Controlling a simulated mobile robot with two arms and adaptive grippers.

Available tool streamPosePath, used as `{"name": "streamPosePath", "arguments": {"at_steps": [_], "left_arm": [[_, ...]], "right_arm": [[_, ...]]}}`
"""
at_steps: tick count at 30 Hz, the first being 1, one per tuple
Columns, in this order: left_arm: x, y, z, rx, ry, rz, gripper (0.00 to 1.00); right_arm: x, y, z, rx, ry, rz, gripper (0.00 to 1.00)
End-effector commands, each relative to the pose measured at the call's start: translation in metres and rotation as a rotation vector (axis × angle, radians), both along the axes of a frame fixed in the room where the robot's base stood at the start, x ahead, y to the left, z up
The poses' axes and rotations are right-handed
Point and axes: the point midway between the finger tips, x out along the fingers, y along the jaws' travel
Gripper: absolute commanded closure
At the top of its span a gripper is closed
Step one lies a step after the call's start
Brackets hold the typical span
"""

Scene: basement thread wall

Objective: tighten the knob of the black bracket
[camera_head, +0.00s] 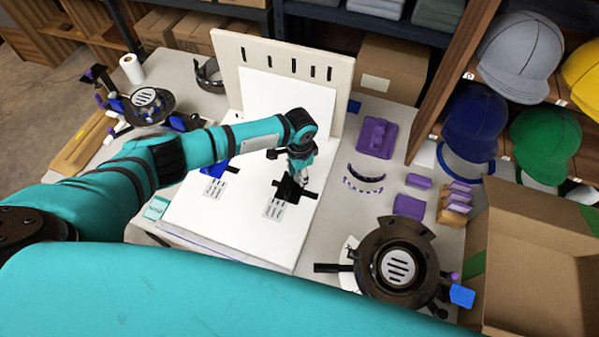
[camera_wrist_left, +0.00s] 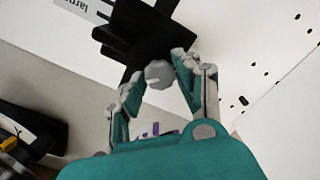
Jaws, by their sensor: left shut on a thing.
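The black bracket (camera_head: 288,190) stands on the white board (camera_head: 225,218), beside a printed label (camera_head: 275,209). In the left wrist view the bracket (camera_wrist_left: 140,35) fills the upper middle, with its small grey faceted knob (camera_wrist_left: 158,74) facing my gripper. My left gripper (camera_head: 301,177) comes down onto the bracket from above in the head view. In the left wrist view its two fingertips (camera_wrist_left: 160,72) lie on either side of the knob, shut on it. In the head view the gripper hides the knob. My right gripper is in neither view.
A blue bracket (camera_head: 214,169) with its own label sits left on the board. A slotted upright panel (camera_head: 290,62) stands behind. Purple parts (camera_head: 376,137) and a round black device (camera_head: 398,265) lie to the right. An open cardboard box (camera_head: 535,260) is at far right.

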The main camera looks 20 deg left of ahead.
Motion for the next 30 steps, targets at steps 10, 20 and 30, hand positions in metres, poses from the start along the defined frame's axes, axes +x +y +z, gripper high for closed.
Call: {"name": "streamPosePath", "arguments": {"at_steps": [10,20,30], "left_arm": [[0.0001,-0.0007,0.0002,-0.002,-0.001,-0.326,0.99],[0.0007,-0.0007,0.0005,-0.001,-0.002,-0.588,0.99],[0.0008,-0.0007,0.0009,-0.002,-0.002,-0.731,0.99]], "right_arm": [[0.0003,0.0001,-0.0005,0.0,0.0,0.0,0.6],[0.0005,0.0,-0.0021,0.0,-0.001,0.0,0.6],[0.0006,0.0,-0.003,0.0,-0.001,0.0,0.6]]}}
